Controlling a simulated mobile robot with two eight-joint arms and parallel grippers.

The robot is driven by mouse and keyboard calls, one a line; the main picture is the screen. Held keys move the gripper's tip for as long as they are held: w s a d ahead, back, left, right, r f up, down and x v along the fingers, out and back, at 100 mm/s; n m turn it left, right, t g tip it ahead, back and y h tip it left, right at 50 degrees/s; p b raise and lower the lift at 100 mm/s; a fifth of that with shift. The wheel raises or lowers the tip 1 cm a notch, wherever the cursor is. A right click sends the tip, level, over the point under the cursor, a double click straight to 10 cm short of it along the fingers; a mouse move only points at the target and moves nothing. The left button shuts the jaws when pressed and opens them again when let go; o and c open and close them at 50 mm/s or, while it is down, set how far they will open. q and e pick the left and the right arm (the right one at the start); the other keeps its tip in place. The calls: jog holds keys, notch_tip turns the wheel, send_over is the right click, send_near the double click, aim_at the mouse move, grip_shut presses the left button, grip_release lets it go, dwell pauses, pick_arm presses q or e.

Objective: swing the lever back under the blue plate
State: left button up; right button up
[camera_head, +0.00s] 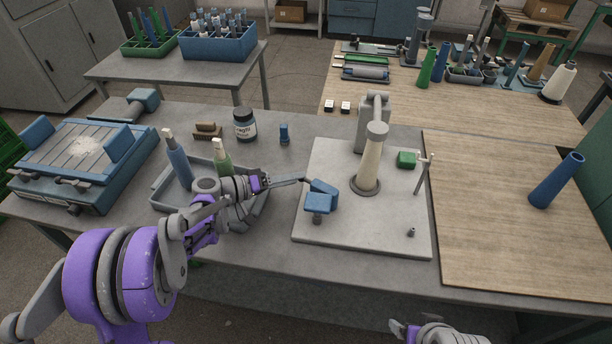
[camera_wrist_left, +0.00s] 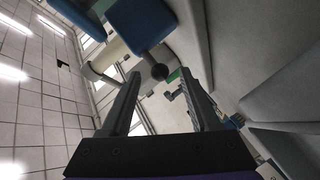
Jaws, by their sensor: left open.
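The blue plate (camera_head: 323,187) sits at the left edge of the pale machine base, above a second blue block (camera_head: 317,203). In the left wrist view a blue part (camera_wrist_left: 140,20) fills the top, with a short rod ending in a dark ball knob (camera_wrist_left: 160,72), which looks like the lever's end. My left gripper (camera_head: 301,181) is open, its tips close to the blue plate's left side. In the left wrist view the knob appears between the fingertips; contact cannot be told. The lever is not clearly visible in the head view. My right gripper (camera_head: 405,329) shows partly at the bottom edge.
A grey tray (camera_head: 163,196) with bobbins lies beneath my left arm. The wooden board (camera_head: 490,240) is mostly clear.

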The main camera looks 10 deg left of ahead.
pick_arm(q)
jog(key=shift+v, duration=2.4)
jog(key=c, duration=0.4)
jog(key=n, duration=0.2)
jog(key=shift+s+a+r+n, duration=0.15)
jog(key=shift+s+a+n, duration=0.15)
jog(key=shift+s, duration=0.1)
jog(key=c, duration=0.4)
jog(key=s+n, duration=0.1)
jog(key=n, duration=0.3)
jog(key=s+a+n+t+y+b, duration=0.1)
jog(key=s+n, duration=0.1)
jog(key=n, duration=0.1)
jog(key=s+a+r+n+t+b, duration=0.1)
jog(key=n, duration=0.3)
jog(key=shift+s+r+n+y, duration=0.1)
jog(key=shift+s+n+y, duration=0.1)
jog(key=shift+n+y, duration=0.15)
grip_shut()
jog(key=s+a+n+t+y+b, duration=0.15)
jog(key=s+n, duration=0.25)
jog(key=n, duration=1)
jog(key=b+x, duration=0.2)
jog(key=x, duration=1.1)
